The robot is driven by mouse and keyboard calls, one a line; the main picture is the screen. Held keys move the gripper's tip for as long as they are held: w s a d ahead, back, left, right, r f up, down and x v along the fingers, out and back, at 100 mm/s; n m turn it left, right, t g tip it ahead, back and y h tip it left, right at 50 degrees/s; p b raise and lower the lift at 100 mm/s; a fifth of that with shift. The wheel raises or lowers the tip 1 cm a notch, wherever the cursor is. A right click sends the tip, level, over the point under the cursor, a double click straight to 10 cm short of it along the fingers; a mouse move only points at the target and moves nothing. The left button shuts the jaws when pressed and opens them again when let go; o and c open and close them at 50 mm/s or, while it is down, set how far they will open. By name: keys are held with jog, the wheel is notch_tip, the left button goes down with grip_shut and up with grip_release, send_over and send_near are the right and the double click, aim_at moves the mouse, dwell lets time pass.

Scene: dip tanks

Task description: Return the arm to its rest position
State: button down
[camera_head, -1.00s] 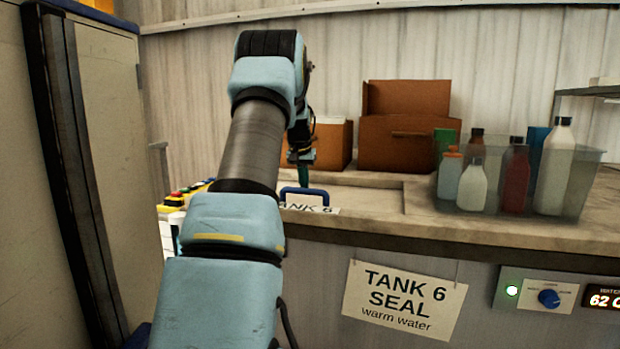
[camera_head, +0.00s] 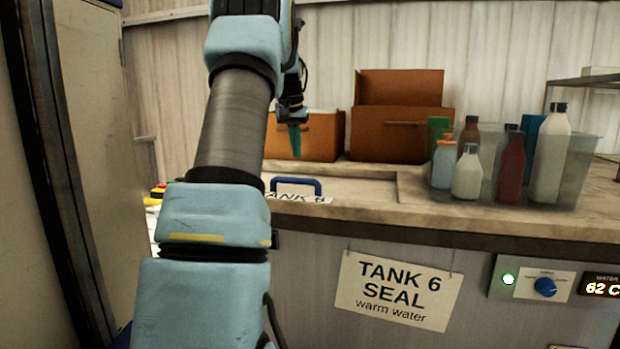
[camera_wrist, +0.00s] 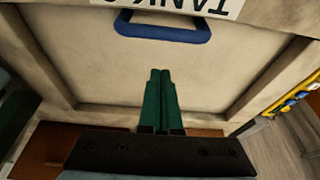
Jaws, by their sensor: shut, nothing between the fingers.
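My gripper (camera_head: 295,140) hangs above the counter behind the tank lid's blue handle, pointing down. In the wrist view its two green fingers (camera_wrist: 161,100) lie together with nothing between them. The blue handle (camera_head: 297,181) stands free of the fingers; it also shows in the wrist view (camera_wrist: 163,31) ahead of the fingertips. My arm rises from the bottom of the head view and covers part of the counter's left end.
A clear bin (camera_head: 580,170) of several bottles stands on the right of the counter. Brown boxes (camera_head: 398,130) stand at the back. A tall cabinet (camera_head: 100,160) is close on the left. The Tank 6 sign (camera_head: 393,290) hangs on the front.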

jog(key=s+d+f, duration=0.1)
jog(key=s+f, duration=0.5)
jog(key=s, duration=0.6)
jog(key=s+f+g, duration=0.1)
jog(key=s+f, duration=0.6)
jog(key=s, duration=0.5)
jog(key=s+d+f+n+g, duration=0.1)
jog(key=s+f, duration=0.5)
jog(key=s, duration=0.6)
jog(key=shift+s+d+f+y, duration=0.3)
jog(key=shift+s+f, duration=0.05)
jog(key=shift+f, duration=0.05)
jog(key=c, duration=1.6)
grip_release()
